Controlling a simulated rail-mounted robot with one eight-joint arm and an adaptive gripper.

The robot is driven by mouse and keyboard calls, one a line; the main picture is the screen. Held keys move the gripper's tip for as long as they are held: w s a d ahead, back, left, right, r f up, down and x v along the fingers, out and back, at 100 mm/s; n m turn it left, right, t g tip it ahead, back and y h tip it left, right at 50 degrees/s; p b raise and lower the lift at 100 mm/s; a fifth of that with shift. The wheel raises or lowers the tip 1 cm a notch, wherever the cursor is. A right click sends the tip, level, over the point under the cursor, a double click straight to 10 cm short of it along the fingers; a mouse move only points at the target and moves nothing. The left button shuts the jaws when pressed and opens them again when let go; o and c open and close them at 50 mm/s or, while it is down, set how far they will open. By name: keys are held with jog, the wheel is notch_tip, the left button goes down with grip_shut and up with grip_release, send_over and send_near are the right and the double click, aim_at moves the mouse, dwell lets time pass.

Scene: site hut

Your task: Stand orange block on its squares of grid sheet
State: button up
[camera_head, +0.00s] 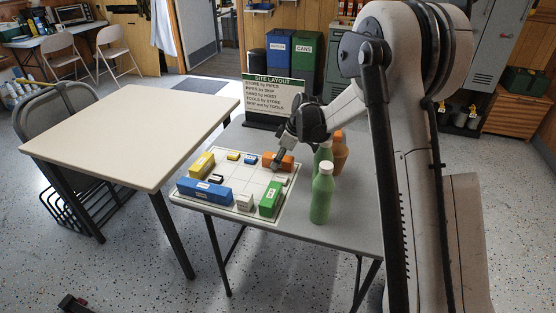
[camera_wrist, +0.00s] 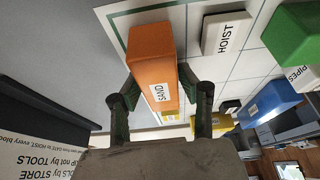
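The orange block (camera_head: 284,160), labelled SAND, is at the far right corner of the white grid sheet (camera_head: 246,181). In the wrist view the orange block (camera_wrist: 152,52) lies lengthwise between my gripper's fingers (camera_wrist: 160,95), which appear to touch both its sides. My gripper (camera_head: 277,164) reaches down to it from above in the head view. Whether the block rests on the sheet or is slightly raised cannot be told. A white HOIST block (camera_wrist: 226,34) is beside it on the sheet, apart from it.
A green block (camera_head: 270,200), a long blue block (camera_head: 204,191), a yellow block (camera_head: 202,164) and smaller blocks are on the sheet. Green bottles (camera_head: 321,195) and an orange bottle (camera_head: 340,153) stand right. A SITE LAYOUT sign (camera_head: 273,100) stands behind. The left table (camera_head: 130,135) is bare.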

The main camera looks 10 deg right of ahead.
jog(key=shift+o, duration=1.2)
jog(key=shift+r, duration=0.15)
jog(key=p+v, duration=0.2)
jog(key=v, duration=1)
jog(key=s+r+m+t+h, duration=0.1)
jog(key=s+r+m, duration=0.2)
jog(key=s+r, duration=0.65)
jog(key=s+m+t+h, duration=0.2)
jog(key=s+m, duration=0.7)
jog(key=s, duration=2)
jog(key=shift+s+d+r+t+h, duration=0.3)
jog(key=shift+s+t+h, duration=0.1)
jog(key=shift+t, duration=0.6)
